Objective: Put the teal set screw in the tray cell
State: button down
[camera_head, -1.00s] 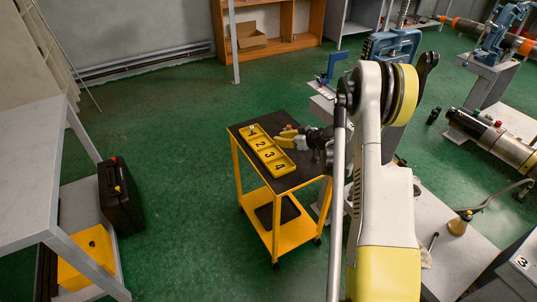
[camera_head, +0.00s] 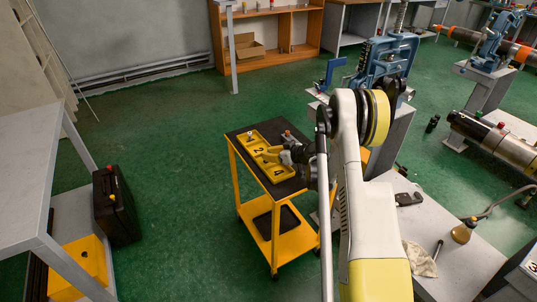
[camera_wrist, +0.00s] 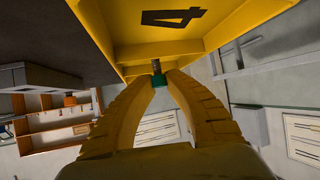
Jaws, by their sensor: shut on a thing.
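The teal set screw (camera_wrist: 158,80) is between my gripper's fingertips in the wrist view; a grey metal part of it sticks out beyond them. My gripper (camera_wrist: 158,84) has yellow fingers and is shut on the screw. The yellow tray (camera_wrist: 190,48) fills the top of the wrist view, with the cell marked 4 facing me. The screw's end overlaps the tray's near wall; I cannot tell if they touch. The screw cannot be made out there.
The tray lies on the dark top of a yellow cart (camera_head: 233,134). A small object (camera_head: 249,134) stands in the tray's far cell, and a small reddish object (camera_head: 288,133) is on the cart behind my gripper. A bench with a blue vise (camera_head: 388,55) stands at right.

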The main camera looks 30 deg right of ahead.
jog(key=c, duration=1.4)
grip_release()
jog(key=shift+c, duration=0.2)
